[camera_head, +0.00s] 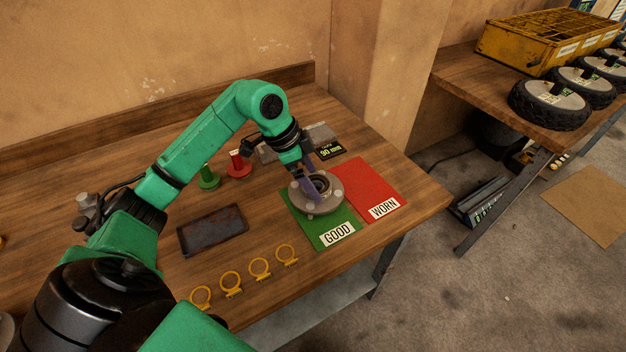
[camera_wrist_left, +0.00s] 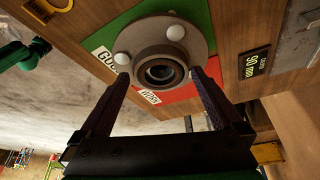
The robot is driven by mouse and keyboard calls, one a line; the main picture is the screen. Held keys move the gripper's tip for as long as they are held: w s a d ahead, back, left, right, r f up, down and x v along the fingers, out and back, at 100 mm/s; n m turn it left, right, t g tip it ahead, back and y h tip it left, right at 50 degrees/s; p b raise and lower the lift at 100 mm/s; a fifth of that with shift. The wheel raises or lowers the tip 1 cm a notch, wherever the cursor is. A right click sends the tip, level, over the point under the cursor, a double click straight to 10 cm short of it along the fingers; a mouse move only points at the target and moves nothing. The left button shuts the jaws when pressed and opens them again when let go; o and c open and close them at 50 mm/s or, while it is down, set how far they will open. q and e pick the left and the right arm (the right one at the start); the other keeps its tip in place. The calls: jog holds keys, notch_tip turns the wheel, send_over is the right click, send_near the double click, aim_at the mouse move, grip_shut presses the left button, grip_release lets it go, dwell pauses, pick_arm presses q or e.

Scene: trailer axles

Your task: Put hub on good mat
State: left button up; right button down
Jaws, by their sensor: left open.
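The grey metal hub (camera_head: 318,204) sits on the green GOOD mat (camera_head: 335,235), near the side that meets the red WORN mat (camera_head: 375,186). My left gripper (camera_head: 312,180) is over the hub, its fingers pointing down at the raised centre. In the left wrist view the hub (camera_wrist_left: 172,44) shows its flange, studs and hollow bore. The left gripper's two fingers (camera_wrist_left: 160,92) stand apart on either side of the bore, with a gap between them. I cannot tell whether they touch the hub. My right gripper is not in view.
Several yellow rings (camera_head: 259,268) line the front. A gauge display (camera_head: 330,149) lies behind the mats. Wheels (camera_head: 548,104) and a yellow crate (camera_head: 540,42) are on another bench.

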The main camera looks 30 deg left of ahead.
pick_arm(q)
jog(key=v, duration=1.1)
jog(key=shift+b, duration=0.3)
jog(key=shift+s+f, duration=0.1)
